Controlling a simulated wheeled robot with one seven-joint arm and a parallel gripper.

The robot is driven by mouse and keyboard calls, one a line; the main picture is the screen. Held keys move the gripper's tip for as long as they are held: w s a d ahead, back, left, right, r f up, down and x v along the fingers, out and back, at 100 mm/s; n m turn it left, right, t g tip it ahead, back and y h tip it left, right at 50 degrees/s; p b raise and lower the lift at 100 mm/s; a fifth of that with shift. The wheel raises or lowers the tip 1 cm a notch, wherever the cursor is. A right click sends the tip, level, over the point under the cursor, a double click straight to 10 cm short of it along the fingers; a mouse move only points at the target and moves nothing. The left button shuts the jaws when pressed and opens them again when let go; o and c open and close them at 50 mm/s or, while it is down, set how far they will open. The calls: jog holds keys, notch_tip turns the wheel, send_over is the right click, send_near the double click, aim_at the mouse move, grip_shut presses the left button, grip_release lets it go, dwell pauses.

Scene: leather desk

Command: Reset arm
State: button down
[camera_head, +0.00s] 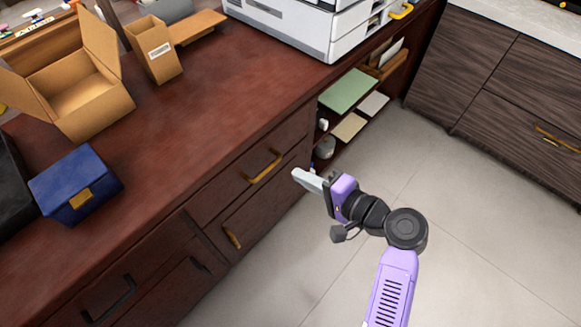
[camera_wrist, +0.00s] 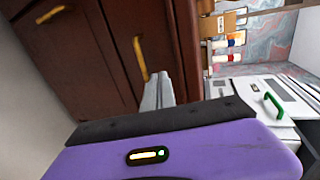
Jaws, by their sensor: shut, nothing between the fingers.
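My gripper (camera_head: 308,180) is at the end of my purple and black arm, in front of the desk's drawers. Its pale fingers are together with nothing between them. In the wrist view the closed fingers (camera_wrist: 158,92) point toward the dark red-brown drawer fronts. The gripper is out over the floor side of the desk (camera_head: 215,110), below the desktop. In the head view the fingertips are near a drawer with a brass handle (camera_head: 264,166); I cannot tell how far apart they are.
An open cardboard box (camera_head: 95,98), a smaller box (camera_head: 155,55), a blue box (camera_head: 76,186) and a printer (camera_head: 300,28) stand on the desk. Open shelves (camera_head: 345,95) hold papers. A dark wood cabinet (camera_head: 500,80) stands at right. The grey floor (camera_head: 480,230) is clear.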

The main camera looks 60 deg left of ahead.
jog(key=shift+w+d+r, duration=0.1)
jog(key=shift+d, duration=0.35)
jog(key=shift+w, duration=0.1)
jog(key=w+d+r+m+t, duration=0.2)
jog(key=w+d+t, duration=0.2)
jog(key=w+t, duration=0.55)
jog(key=d+m+t+h+p, duration=0.25)
jog(key=d+t+h, duration=0.4)
jog(key=d, duration=1.35)
jog(key=s+d+r+t+h+p, duration=0.2)
jog(key=s+d+r, duration=0.2)
jog(key=s+d, duration=0.3)
jog(key=s+d+r+t+h+p, duration=0.1)
jog(key=s+d+r+t+h, duration=0.25)
jog(key=d, duration=0.55)
jog(key=s+d+r+g+p, duration=0.1)
jog(key=s+d+r, duration=0.1)
jog(key=s, duration=0.4)
jog(key=s+d+r+n+h+p, duration=0.1)
jog(key=s+d+r, duration=0.1)
jog(key=s+d, duration=0.2)
jog(key=s+d+r+g+h+p, duration=0.1)
jog(key=s+d+r, duration=0.1)
jog(key=s, duration=0.5)
jog(key=shift+s+d+r+g+p, duration=0.25)
jog(key=shift+s+d+g+p, duration=0.1)
jog(key=shift+d, duration=0.2)
